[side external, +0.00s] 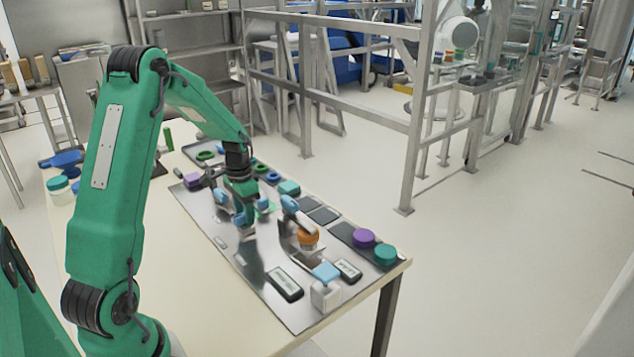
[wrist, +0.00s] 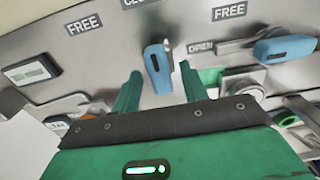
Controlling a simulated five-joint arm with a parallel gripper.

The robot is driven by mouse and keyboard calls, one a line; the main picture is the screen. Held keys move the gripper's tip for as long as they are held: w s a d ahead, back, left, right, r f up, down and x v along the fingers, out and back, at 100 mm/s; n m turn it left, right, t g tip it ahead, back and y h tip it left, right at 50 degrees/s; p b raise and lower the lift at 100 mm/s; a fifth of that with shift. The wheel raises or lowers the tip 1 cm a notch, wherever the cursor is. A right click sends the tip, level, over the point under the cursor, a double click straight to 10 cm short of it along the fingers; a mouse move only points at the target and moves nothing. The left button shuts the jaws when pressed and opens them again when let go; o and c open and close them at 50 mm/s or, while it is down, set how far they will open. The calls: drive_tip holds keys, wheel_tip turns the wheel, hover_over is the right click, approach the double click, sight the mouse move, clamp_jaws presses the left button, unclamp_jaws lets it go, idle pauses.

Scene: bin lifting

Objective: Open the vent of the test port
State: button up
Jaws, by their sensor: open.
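My gripper (side external: 243,216) is over the metal panel (side external: 262,318), pointing down. In the wrist view its two green fingers (wrist: 160,74) are apart, with a blue lever handle (wrist: 156,68) showing between and just beyond the tips. I cannot tell whether they touch it. A second blue handle (wrist: 285,48) lies sideways at the right, near a plate reading OPEN (wrist: 200,47). Plates reading FREE (wrist: 84,25) and a cut-off one starting CLO stand along the top. No label names the test port, so I cannot tell which handle is its vent.
On the panel's near side are an orange knob (side external: 307,238), a light blue block on a white base (side external: 326,294), and black-framed displays (side external: 285,284). Purple (side external: 364,237) and teal (side external: 385,254) caps sit at the right corner. The pale table strip (side external: 205,275) before the panel is clear.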

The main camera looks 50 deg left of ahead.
clamp_jaws()
drive_tip(key=shift+m, duration=0.4)
drive_tip(key=m, duration=1.7)
idle(0.3)
